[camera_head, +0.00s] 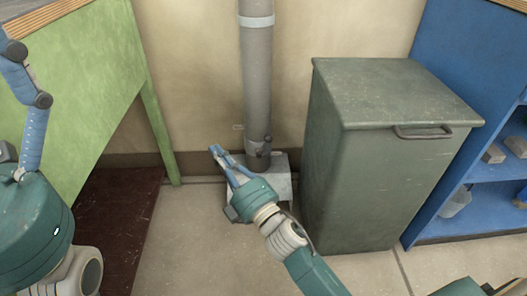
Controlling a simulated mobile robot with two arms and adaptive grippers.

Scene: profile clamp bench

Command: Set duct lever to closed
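The duct (257,75) is a grey vertical pipe against the back wall, with a light band near the top. A small dark fitting that looks like the lever (266,146) sits low on the pipe, just above a grey box at its foot. Its exact setting is too small to tell. My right gripper (219,152) has blue fingers and points up and left, appearing left of the pipe's foot and apart from the lever. The gap between its fingers is unclear. My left gripper (14,48) is at the left edge, partly out of frame, away from the duct.
A green metal bin (370,170) with a handled lid stands close right of the duct. A blue shelf (440,75) is at the far right. A green-sided table (85,75) stands at left, above a dark red mat (118,215). The grey box (283,182) is partly hidden.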

